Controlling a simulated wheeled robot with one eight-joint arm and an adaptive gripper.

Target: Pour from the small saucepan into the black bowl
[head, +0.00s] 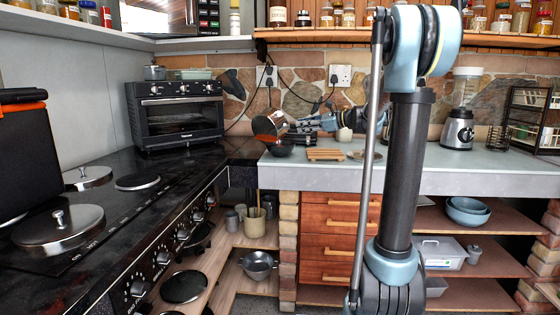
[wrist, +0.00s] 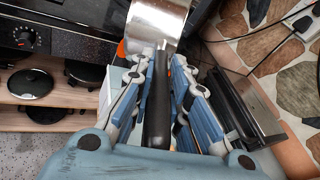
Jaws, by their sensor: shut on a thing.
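The small saucepan (head: 272,122) is a shiny metal pan, steeply tilted with its mouth low and to the left. Orange-red contents (head: 266,138) show at its lower rim, just above the black bowl. The black bowl (head: 282,150) stands upright on the counter near its left end; its inside is mostly hidden. My gripper (head: 303,125) is shut on the saucepan's dark handle, right of the pan. In the wrist view the fingers (wrist: 160,82) flank the black handle (wrist: 157,115), and the pan's metal side (wrist: 157,18) shows at the top.
A wooden trivet (head: 324,154) and a round lid (head: 365,155) lie right of the bowl. A toaster oven (head: 178,115) stands at the left, behind the stove with its lids (head: 60,228). A blender (head: 458,130) and a wire rack (head: 530,118) stand on the right. My arm hides part of the counter.

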